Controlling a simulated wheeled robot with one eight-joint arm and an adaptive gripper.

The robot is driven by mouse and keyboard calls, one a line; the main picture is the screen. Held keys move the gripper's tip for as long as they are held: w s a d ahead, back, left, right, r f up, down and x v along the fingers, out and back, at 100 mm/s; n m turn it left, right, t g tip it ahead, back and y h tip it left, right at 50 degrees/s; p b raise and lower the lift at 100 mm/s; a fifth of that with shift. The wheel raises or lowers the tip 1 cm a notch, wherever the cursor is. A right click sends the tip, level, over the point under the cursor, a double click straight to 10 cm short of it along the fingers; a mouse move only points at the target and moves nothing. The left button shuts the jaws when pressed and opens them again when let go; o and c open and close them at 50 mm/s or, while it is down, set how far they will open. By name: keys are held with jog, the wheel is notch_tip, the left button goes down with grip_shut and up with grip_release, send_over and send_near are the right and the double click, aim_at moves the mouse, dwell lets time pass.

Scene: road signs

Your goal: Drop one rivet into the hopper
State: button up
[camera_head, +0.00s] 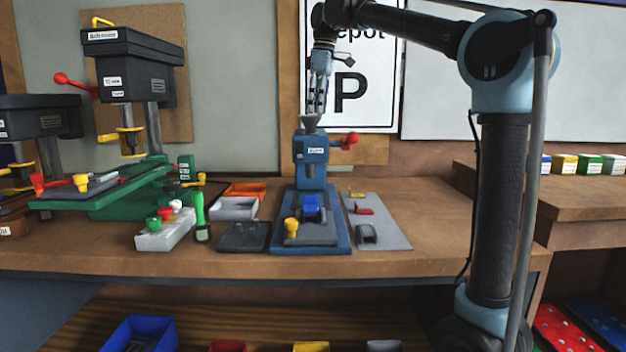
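The hopper (309,121) is a small grey funnel on top of a blue press (312,172) that stands on the workbench. My gripper (316,108) points down from above, with its fingertips just over the hopper's mouth in the picture. The fingers look close together, but they are too small to show whether they are open or shut, or whether a rivet is between them. I cannot make out any single rivet; the inside of the hopper is hidden.
A green drill press (130,185) stands at the left. A grey bin (234,208), an orange bin (246,189) and a dark tray (243,237) lie left of the blue press. A grey plate (385,236) with small parts lies right of it. The bench (440,210) farther right is clear.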

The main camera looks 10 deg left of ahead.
notch_tip(320, 180, up, 12)
jog(key=d, duration=0.1)
jog(key=shift+d, duration=0.2)
dwell(0.5)
jog(key=shift+f, duration=0.1)
